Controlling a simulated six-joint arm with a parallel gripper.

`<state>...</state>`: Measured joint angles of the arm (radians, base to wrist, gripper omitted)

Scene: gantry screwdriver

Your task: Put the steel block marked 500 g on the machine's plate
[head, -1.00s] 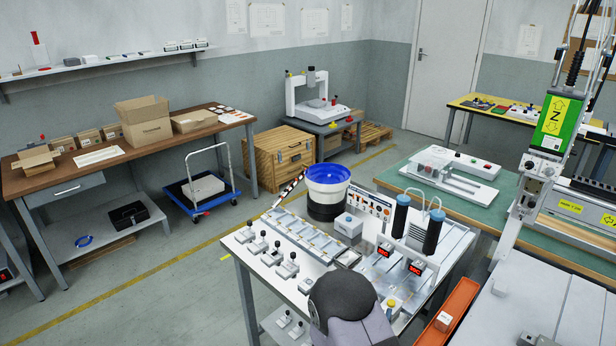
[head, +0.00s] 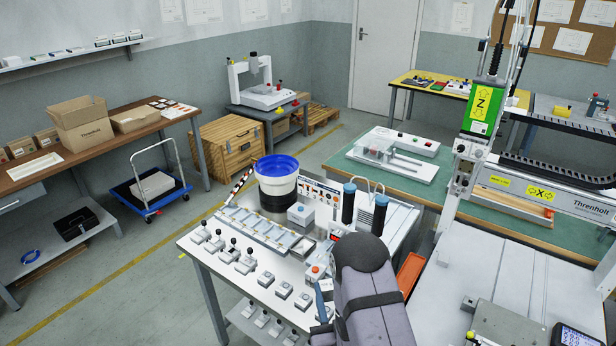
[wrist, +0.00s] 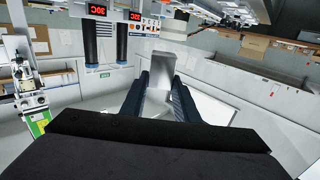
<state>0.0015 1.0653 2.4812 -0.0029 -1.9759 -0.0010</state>
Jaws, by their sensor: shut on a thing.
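My gripper (wrist: 160,100) is shut on a plain silver steel block (wrist: 161,64) in the wrist view, with one dark blue finger on each side of it. No marking is readable on the block, so I cannot tell whether it is the 500 g one. In the head view my arm covers most of the gripper, and the held block cannot be made out there. The gantry machine with its green Z head (head: 481,106) stands at the right. A grey metal plate (head: 512,322) lies on its pale bed at the lower right; I cannot tell whether this is the task's plate.
The bench (head: 212,262) holds several knobbed blocks (head: 245,264), a blue-rimmed bowl feeder (head: 276,180) and two dark cylinders (head: 379,214). An orange tray (head: 409,274) lies between bench and machine. A dark screen (head: 578,337) is at the lower right. The machine's pale bed (head: 500,262) has clear room.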

